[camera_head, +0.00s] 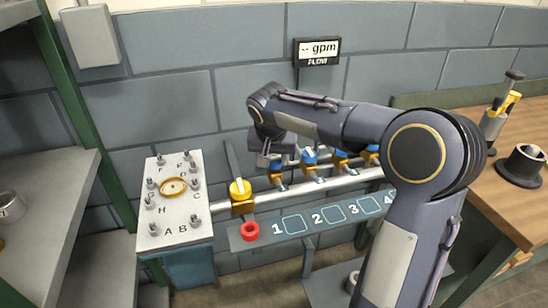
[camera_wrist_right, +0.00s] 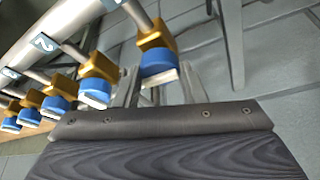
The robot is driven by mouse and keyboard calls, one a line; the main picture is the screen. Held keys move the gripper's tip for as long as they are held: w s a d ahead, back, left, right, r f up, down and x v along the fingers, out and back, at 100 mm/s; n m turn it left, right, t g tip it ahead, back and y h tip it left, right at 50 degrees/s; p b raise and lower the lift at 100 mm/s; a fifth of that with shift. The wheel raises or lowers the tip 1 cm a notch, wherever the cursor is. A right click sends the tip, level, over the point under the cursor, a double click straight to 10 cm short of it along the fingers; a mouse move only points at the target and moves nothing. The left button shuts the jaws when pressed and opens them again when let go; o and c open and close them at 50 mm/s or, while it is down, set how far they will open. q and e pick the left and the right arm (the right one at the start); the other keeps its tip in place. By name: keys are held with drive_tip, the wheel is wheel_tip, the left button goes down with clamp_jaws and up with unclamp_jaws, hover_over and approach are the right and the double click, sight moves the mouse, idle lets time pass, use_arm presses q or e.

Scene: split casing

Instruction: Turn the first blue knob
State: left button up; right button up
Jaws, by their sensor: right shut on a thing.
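The first blue knob (camera_head: 276,164) sits on a brass valve on the pipe manifold, above the square marked 1. It also shows in the right wrist view (camera_wrist_right: 157,61), with a white pointer bar on its face. My right gripper (camera_head: 268,161) reaches it from above and left. In the right wrist view its two fingers (camera_wrist_right: 159,84) stand on either side of the knob's white bar, shut on it. More blue knobs follow along the pipe, such as the second (camera_head: 309,157) and third (camera_head: 340,155). My left gripper is not in view.
A lettered plate with studs (camera_head: 176,220) stands left. A flow display (camera_head: 317,51) hangs on the wall. My right arm hides some of the manifold's right end.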

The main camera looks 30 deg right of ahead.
idle(0.4)
drive_tip(key=o, duration=1)
drive_tip(key=v, duration=0.8)
drive_tip(key=shift+p, duration=0.35)
drive_tip(key=shift+d+f, duration=0.1)
